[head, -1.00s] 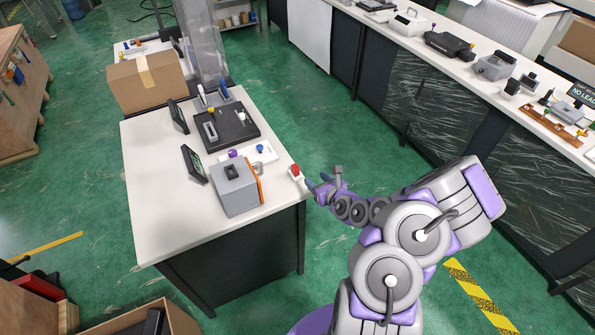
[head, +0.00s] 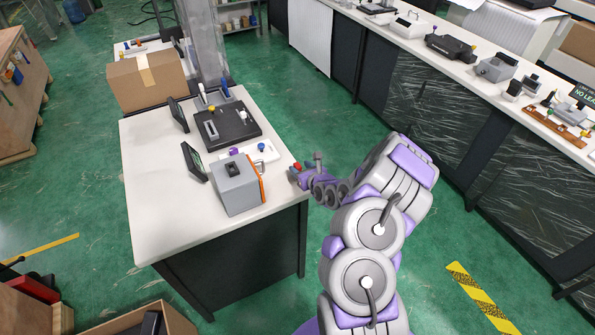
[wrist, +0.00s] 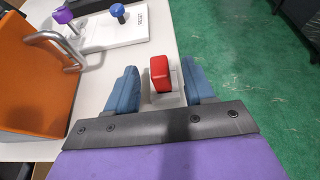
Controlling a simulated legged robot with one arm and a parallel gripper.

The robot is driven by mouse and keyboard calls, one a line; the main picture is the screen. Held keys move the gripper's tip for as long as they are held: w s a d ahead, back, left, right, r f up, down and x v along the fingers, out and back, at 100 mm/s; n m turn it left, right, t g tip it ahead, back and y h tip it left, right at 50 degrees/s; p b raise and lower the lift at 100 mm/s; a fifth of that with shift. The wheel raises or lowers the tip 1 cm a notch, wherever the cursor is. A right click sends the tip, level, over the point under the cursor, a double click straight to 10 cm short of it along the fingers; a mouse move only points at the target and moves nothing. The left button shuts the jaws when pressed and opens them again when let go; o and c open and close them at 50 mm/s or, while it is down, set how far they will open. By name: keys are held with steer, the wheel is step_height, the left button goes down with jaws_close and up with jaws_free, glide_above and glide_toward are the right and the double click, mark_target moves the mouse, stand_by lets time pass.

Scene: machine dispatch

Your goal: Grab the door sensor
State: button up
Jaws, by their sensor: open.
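A small red block on a white base (wrist: 160,73) lies at the table's edge and may be the door sensor; I cannot tell for sure. Its red top (head: 297,166) shows in the head view, partly hidden by my gripper. My gripper (head: 294,175) is at the right edge of the table. In the wrist view, the blue fingers of my gripper (wrist: 158,85) are open. One is on each side of the red block, with a gap on the left; the right finger is close to the white base. I cannot tell whether it touches.
A grey box with an orange face (head: 238,187) stands to the left on the white table (head: 155,205). A white plate with purple and blue knobs (wrist: 115,32) lies behind it. A black tray (head: 232,127) and a cardboard box (head: 147,82) are farther back. Green floor is clear to the right.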

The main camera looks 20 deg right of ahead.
mark_target(300, 168)
steer(key=x, duration=0.2)
steer(key=shift+w+a+f+b, duration=0.15)
steer(key=shift+f+b, duration=0.15)
steer(key=shift+f, duration=0.05)
steer(key=shift+w, duration=0.4)
steer(key=shift+d, duration=0.25)
steer(key=shift+c, duration=0.6)
steer(key=shift+a, duration=0.1)
jaws_close()
